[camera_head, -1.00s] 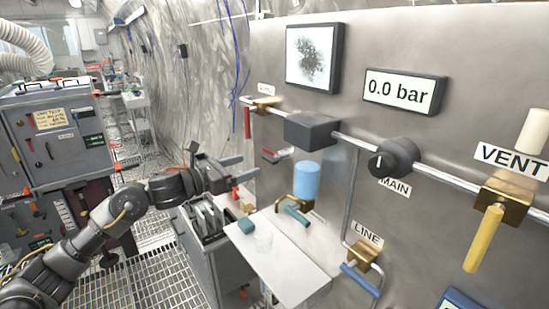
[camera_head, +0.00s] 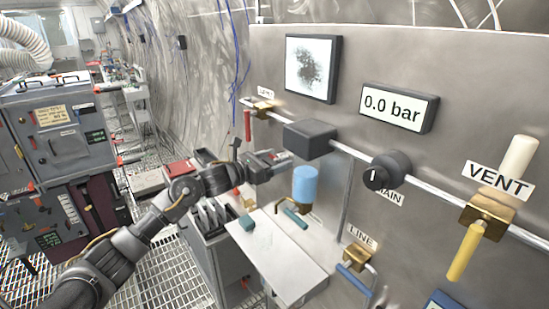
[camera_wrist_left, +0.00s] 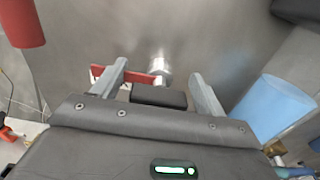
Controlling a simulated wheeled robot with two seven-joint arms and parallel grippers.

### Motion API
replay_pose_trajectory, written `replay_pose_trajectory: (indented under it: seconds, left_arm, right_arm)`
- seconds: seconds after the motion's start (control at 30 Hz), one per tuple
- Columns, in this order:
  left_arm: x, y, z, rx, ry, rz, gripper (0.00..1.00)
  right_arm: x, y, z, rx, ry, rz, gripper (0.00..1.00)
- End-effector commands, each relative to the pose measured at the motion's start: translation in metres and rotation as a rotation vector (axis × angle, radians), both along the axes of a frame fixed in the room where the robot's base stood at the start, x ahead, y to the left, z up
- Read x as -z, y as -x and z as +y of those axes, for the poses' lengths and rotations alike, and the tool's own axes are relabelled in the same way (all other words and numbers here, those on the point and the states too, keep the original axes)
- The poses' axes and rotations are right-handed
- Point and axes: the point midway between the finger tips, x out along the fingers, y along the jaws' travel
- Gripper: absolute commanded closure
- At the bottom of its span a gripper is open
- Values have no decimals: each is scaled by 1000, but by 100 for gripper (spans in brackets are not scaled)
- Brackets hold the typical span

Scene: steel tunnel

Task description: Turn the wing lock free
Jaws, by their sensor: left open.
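A red wing lock (camera_wrist_left: 130,77) is on the steel panel in the left wrist view. It is a flat red bar with a silver stud (camera_wrist_left: 159,66) at its right. My left gripper (camera_head: 281,158) is open in front of the panel in the head view, where it hides most of the lock. In the left wrist view its two fingers (camera_wrist_left: 160,84) stand on either side of the stud. The left finger crosses in front of the red bar; I cannot tell whether it touches. My right gripper is not in view.
A blue cup-like cylinder (camera_head: 306,183) is close to the right of my left gripper. A black box (camera_head: 310,138) on the pipe sits above. A red handle (camera_head: 248,124) hangs at the upper left. A white shelf (camera_head: 275,262) juts out below. The gauge (camera_head: 398,107) reads 0.0 bar.

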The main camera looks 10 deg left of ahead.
Motion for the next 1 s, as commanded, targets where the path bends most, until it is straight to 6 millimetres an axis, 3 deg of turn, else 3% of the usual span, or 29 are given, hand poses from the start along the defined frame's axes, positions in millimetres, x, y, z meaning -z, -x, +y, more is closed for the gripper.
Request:
replay_pose_trajectory:
  seconds: [0.17,0.5,1.0]
  left_arm:
    - [0,0,0,0,0,0,30]
    - [0,0,0,0,0,0,72]
    - [2,0,1,-1,125,100,72]
  right_arm:
    - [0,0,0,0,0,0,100]
    - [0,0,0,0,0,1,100]
    - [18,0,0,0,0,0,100]
